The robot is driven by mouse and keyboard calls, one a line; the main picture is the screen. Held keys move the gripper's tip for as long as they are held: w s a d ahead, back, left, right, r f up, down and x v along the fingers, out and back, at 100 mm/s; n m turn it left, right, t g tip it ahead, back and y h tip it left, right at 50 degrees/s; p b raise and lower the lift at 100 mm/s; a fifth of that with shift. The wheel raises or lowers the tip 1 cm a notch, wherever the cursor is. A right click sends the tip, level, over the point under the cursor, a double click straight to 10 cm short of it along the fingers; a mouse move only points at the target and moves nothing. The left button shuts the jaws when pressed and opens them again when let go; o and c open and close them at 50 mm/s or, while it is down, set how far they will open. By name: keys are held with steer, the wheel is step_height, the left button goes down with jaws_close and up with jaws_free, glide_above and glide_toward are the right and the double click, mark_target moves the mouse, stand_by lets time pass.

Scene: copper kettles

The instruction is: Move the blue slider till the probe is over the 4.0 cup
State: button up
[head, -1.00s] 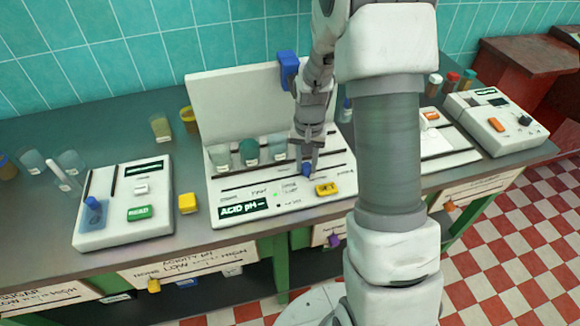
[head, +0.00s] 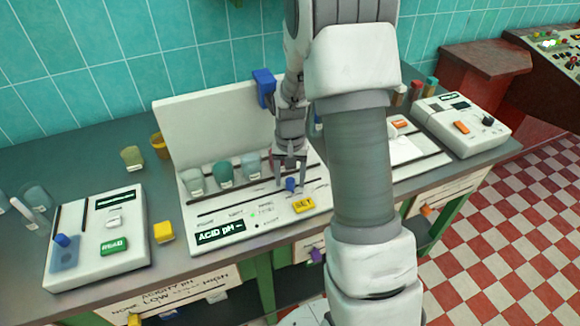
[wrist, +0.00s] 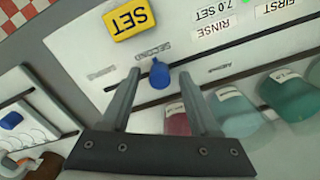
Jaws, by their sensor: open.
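The blue slider (head: 290,184) sits on a slot of the white ACID pH panel (head: 206,217), beside the yellow SET button. In the wrist view the slider knob (wrist: 159,74) shows between the two tips of my gripper (wrist: 160,80). My gripper (head: 290,172) is open, one finger on each side of the knob, with gaps visible. Cups stand along the back of the panel: a pale one (head: 193,180), a teal one (head: 222,173) and another (head: 250,166). A pink cup (wrist: 178,121) shows in the wrist view. I cannot read which cup is 4.0. A blue block (head: 264,85) sits on the backboard; the probe is not clear.
The yellow SET button (head: 304,205) is close to the slider. A READ device (head: 97,245) with a blue knob stands left, a yellow block (head: 163,232) between. Another white device (head: 460,124) stands right. The backboard (head: 210,135) rises behind the cups.

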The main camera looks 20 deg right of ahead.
step_height(320, 180, up, 17)
steer(key=p, duration=0.1)
steer(key=shift+r, duration=0.2)
stand_by(0.5)
steer(key=s+a+r+n+t, duration=0.1)
steer(key=s+a+r+t, duration=0.1)
steer(key=s, duration=0.5)
steer(key=s+a+r+n+t, duration=0.1)
steer(key=s+a+r+n, duration=0.1)
steer(key=s, duration=0.4)
steer(key=s+a+r+n+t, duration=0.2)
steer(key=s+a+r, duration=0.1)
steer(key=s+r, duration=0.2)
steer(key=s, duration=0.2)
steer(key=shift+s+a+t, duration=0.3)
steer(key=shift+s+a, duration=0.05)
steer(key=shift+a, duration=0.05)
